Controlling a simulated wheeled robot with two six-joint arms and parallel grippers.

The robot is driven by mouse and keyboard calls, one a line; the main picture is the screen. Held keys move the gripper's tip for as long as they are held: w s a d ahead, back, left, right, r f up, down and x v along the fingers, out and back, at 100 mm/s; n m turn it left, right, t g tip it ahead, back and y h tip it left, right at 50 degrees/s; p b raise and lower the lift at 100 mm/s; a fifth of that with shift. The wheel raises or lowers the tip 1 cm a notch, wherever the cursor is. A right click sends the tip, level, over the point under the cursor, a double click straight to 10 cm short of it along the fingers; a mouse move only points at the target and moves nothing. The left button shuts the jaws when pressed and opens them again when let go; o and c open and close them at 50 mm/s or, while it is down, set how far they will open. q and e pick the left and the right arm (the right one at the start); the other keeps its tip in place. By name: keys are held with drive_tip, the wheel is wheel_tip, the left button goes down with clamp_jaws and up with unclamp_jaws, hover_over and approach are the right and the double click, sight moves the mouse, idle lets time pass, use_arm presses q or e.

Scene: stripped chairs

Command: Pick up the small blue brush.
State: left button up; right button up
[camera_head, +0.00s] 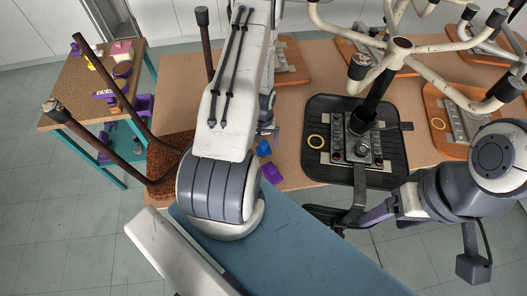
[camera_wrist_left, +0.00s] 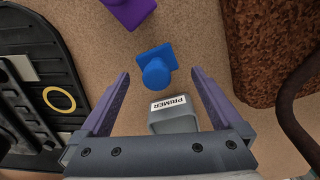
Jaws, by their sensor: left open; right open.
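The small blue brush (camera_wrist_left: 155,65) shows in the left wrist view as a blue piece with a flat square part and a round end, on the brown table. Its bristles cannot be made out. In the head view, blue (camera_head: 263,147) shows just right of my left arm. My left gripper (camera_wrist_left: 160,73) is open, its fingers apart on either side of the view, with the brush beyond and between the tips, not held. In the head view my left arm mostly hides this gripper. My right gripper (camera_head: 335,215) is at the table's front edge, below the black mat, away from the brush.
A grey container labelled PRIMER (camera_wrist_left: 175,118) sits between my left fingers' bases. A purple piece (camera_wrist_left: 128,10) lies beyond the brush. A black mat (camera_head: 318,128) with a chair base lies right. A rough brown seat (camera_head: 168,160) with metal legs stands left.

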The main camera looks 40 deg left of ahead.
sight(263, 148)
use_arm(q)
wheel_tip(263, 148, down, 5)
drive_tip(key=b, duration=0.4)
drive_tip(key=shift+d, duration=0.15)
drive_tip(key=shift+r, duration=0.15)
drive_tip(key=shift+c, duration=0.3)
drive_tip(key=c, duration=1.2)
drive_tip(key=shift+r, duration=0.15)
